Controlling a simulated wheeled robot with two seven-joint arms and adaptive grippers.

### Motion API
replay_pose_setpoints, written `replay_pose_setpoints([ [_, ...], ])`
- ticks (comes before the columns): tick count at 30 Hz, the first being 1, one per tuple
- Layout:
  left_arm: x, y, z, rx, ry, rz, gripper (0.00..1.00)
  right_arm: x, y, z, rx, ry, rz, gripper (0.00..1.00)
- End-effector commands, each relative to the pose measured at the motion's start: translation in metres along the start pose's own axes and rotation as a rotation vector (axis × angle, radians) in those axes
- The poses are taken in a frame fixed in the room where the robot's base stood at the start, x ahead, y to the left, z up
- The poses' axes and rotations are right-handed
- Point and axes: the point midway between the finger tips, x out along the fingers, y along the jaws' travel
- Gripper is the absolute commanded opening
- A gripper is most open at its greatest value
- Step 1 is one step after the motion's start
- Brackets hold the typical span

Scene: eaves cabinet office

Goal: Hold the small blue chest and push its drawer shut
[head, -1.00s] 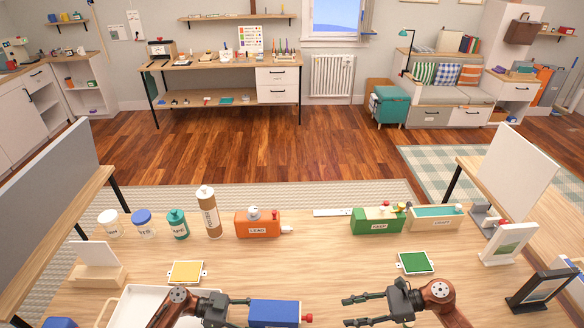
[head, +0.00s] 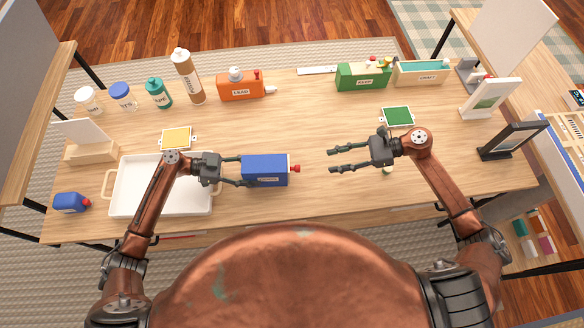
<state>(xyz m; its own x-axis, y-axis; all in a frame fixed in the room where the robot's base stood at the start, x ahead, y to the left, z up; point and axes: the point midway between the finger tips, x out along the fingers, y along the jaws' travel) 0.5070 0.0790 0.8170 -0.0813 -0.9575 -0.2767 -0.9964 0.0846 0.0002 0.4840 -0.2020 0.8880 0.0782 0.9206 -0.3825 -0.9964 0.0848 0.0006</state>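The small blue chest (head: 264,172) stands near the table's front edge, with a pale label on its top. Its red knob (head: 295,169) sticks out on the right side; how far the drawer is out is unclear. My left gripper (head: 245,171) is at the chest's left end, its fingers spread about as wide as the chest. The near finger reaches the chest's front left corner and the far fingertip is partly hidden, so I cannot tell whether they press on it. My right gripper (head: 331,160) is open and empty, right of the knob and apart from it, fingers pointing left.
A white tray (head: 122,200) lies under my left arm, with a blue jug (head: 70,203) beside it. Bottles, an orange LEAD container (head: 241,88) and a green box (head: 362,78) line the back. A green pad (head: 397,116) lies behind my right gripper. The middle is clear.

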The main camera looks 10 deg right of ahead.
Motion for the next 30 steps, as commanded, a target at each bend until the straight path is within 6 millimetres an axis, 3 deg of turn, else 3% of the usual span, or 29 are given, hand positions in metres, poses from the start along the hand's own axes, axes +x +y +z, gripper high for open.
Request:
replay_pose_setpoints([
  [5, 0.000, 0.000, 0.000, 0.000, 0.000, -0.001, 0.13, 0.000, 0.000, 0.000, 0.000, 0.000, 0.000, 0.37],
  [6, 0.000, 0.000, 0.000, 0.000, 0.000, -0.001, 0.53, 0.000, 0.000, 0.000, 0.000, 0.000, 0.000, 0.37],
  [13, 0.000, 0.000, 0.000, 0.000, 0.000, 0.000, 0.69, 0.000, 0.000, 0.000, 0.000, 0.000, 0.000, 0.37],
  [23, -0.002, 0.000, 0.000, 0.000, 0.000, 0.000, 0.70, 0.000, 0.000, 0.000, 0.000, 0.000, 0.000, 0.37],
  [30, -0.034, -0.001, 0.001, -0.001, -0.002, -0.003, 0.70, 0.000, 0.000, 0.000, 0.000, 0.000, 0.000, 0.37],
])
